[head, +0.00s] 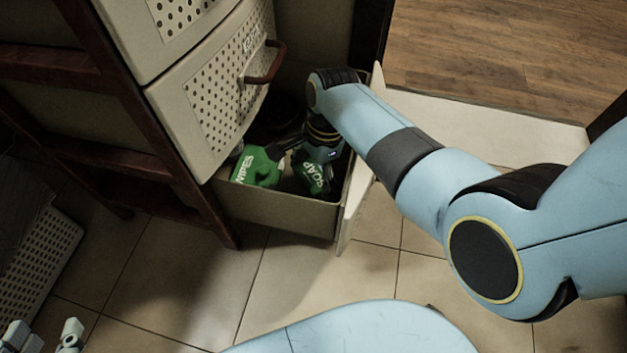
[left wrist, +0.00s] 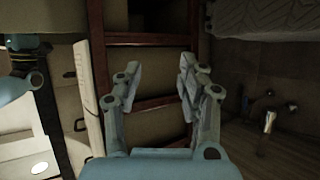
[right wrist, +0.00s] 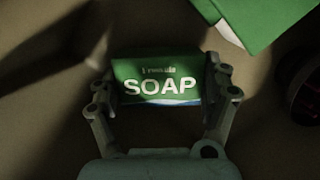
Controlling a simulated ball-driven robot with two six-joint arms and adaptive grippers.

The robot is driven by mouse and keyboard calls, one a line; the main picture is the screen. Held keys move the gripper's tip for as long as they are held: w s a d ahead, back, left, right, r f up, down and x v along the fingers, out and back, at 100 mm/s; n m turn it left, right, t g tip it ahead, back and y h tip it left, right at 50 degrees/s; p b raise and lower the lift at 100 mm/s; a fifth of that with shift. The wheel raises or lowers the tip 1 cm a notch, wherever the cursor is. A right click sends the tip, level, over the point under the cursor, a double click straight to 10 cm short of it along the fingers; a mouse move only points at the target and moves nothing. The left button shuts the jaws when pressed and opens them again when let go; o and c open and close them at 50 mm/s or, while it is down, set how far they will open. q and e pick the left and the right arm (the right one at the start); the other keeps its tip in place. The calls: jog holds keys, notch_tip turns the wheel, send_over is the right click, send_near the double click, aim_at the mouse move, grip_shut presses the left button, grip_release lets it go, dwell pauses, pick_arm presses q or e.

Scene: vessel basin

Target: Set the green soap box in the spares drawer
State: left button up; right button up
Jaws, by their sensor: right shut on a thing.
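The green soap box (head: 313,177), lettered SOAP, is inside the open bottom drawer (head: 285,212), which I take to be the spares drawer. My right gripper (head: 316,158) reaches down into the drawer and is shut on the soap box. In the right wrist view the soap box (right wrist: 155,82) sits between both fingers, label facing the camera; whether it touches the drawer floor I cannot tell. My left gripper (head: 45,338) is at the bottom left of the head view; in the left wrist view its fingers (left wrist: 160,82) are apart and empty.
A green wipes box (head: 258,167) is in the drawer, left of the soap box; a dark round thing (right wrist: 303,85) shows at the right wrist view's edge. A perforated drawer front (head: 205,105) with a brown handle (head: 268,65) overhangs the open drawer. A white basket (head: 40,255) is left.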

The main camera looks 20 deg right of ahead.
pick_arm(q)
jog(key=w+d+r+t+h+b, duration=0.1)
jog(key=w+r+t, duration=0.4)
jog(key=w+r, duration=0.2)
notch_tip(320, 180, up, 2)
jog(key=shift+r+m, duration=0.2)
jog(key=shift+m, duration=0.2)
pick_arm(e)
notch_tip(320, 180, down, 2)
jog(key=shift+f, duration=0.25)
pick_arm(q)
jog(key=shift+b, duration=0.3)
pick_arm(e)
jog(key=shift+f, duration=0.15)
jog(key=o, duration=1.1)
pick_arm(q)
jog(key=shift+w+r, duration=0.1)
jog(key=shift+r, duration=0.1)
